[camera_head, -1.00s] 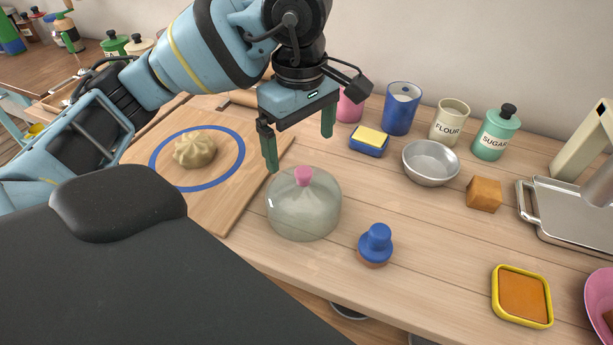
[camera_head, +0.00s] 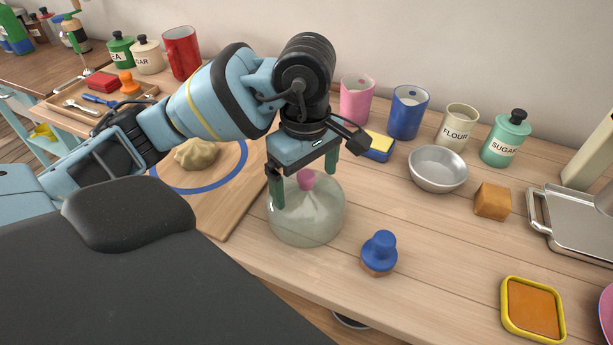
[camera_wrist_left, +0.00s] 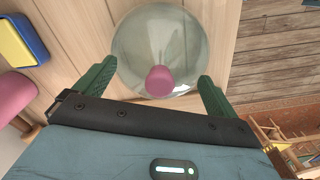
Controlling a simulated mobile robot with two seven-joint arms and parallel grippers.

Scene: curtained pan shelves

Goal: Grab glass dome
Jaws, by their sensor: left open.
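The glass dome (camera_head: 308,222) is clear with a pink knob on top and stands upright on the wooden counter. My left gripper (camera_head: 304,192) is open above it, its green fingers on either side of the pink knob in the head view. In the left wrist view the dome (camera_wrist_left: 150,40) lies ahead of the open left gripper (camera_wrist_left: 157,85), and the pink knob shows between the two green fingers. I cannot tell whether a finger touches the glass. My right gripper is not in view.
A blue-topped stamp (camera_head: 379,252) stands just right of the dome. A wooden board (camera_head: 225,215) with dough (camera_head: 197,153) lies to the left. Behind are a sponge dish (camera_head: 378,147), a metal bowl (camera_head: 438,168) and cups. The counter's front edge is close.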

